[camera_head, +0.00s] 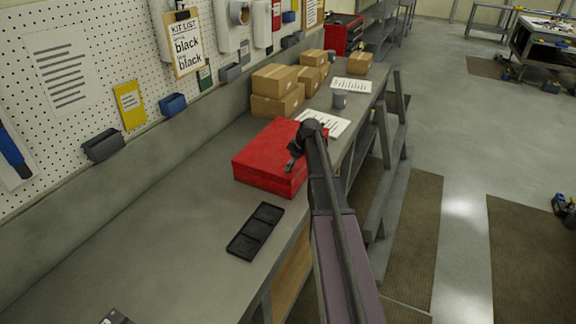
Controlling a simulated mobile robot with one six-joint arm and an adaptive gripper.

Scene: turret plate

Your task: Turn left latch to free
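A red box (262,150) sits on the grey workbench (150,235). My arm reaches up from the bottom of the picture to the box's right side. My gripper (291,165) is small and dark, pointing down in front of the box's right part. I cannot tell whether it touches the box or whether its fingers are open or shut. No latch can be made out; the box's right side is partly hidden behind my arm. A turret plate cannot be identified either.
A black compartment tray (256,231) lies on the bench nearer than the box. Cardboard boxes (275,90), papers (327,123) and a grey mug (339,99) stand beyond it. A pegboard (70,90) lines the left. The bench's left foreground is mostly clear.

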